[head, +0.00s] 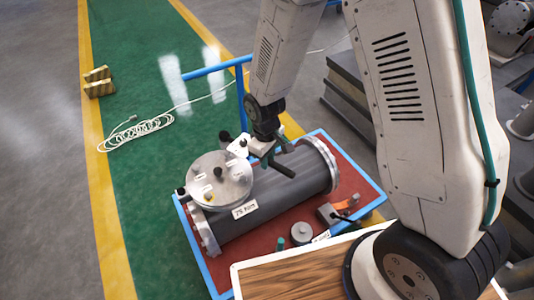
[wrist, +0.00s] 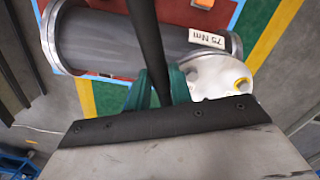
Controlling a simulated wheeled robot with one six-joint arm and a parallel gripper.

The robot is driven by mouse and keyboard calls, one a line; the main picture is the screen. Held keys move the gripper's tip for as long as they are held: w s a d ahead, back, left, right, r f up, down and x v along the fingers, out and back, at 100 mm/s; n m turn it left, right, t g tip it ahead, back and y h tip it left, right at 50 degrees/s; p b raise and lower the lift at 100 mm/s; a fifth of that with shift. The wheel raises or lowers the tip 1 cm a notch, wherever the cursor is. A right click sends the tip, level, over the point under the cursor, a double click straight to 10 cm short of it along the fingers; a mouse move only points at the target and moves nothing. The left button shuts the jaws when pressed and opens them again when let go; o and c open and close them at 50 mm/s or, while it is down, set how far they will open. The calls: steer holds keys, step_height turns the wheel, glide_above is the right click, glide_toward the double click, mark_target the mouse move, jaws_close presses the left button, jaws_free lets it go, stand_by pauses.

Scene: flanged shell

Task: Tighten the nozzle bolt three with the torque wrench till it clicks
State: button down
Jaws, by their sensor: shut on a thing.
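The grey flanged shell (head: 265,205) lies on its side on a red-topped cart. A round pale nozzle cover (head: 220,180) with several bolts and small tags sits at its near-left end; part of it shows in the wrist view (wrist: 212,76), with a yellow-ringed spot near its edge. My gripper (head: 268,156) is above the shell, right of the cover. Its green fingers (wrist: 160,88) are shut on a dark bar, apparently the torque wrench (wrist: 148,40); its dark handle also shows in the head view (head: 281,168). The wrench's working end and which bolt is number three cannot be made out.
The cart (head: 358,172) has a blue rim and a blue push handle (head: 215,68). An orange-and-grey tool (head: 330,214) and a grey round part (head: 302,232) lie in front of the shell. A coiled white cable (head: 135,135) and yellow blocks (head: 98,82) are on the floor.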

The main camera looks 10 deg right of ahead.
steer(key=shift+f, duration=2.6)
steer(key=shift+a, duration=0.15)
steer(key=shift+s+a+f+m, duration=0.1)
steer(key=shift+s+a+m, duration=0.6)
steer(key=shift+a+m, duration=0.95)
steer(key=shift+s+a+r+m, duration=0.1)
steer(key=shift+s+a+m, duration=0.8)
steer(key=shift+a, duration=1.2)
steer(key=shift+s+a+f+m, duration=0.1)
steer(key=shift+s+a+m, duration=0.35)
steer(key=shift+a+m, duration=1.3)
steer(key=shift+n, duration=0.3)
steer(key=shift+d+n, duration=0.5)
steer(key=shift+d, duration=0.25)
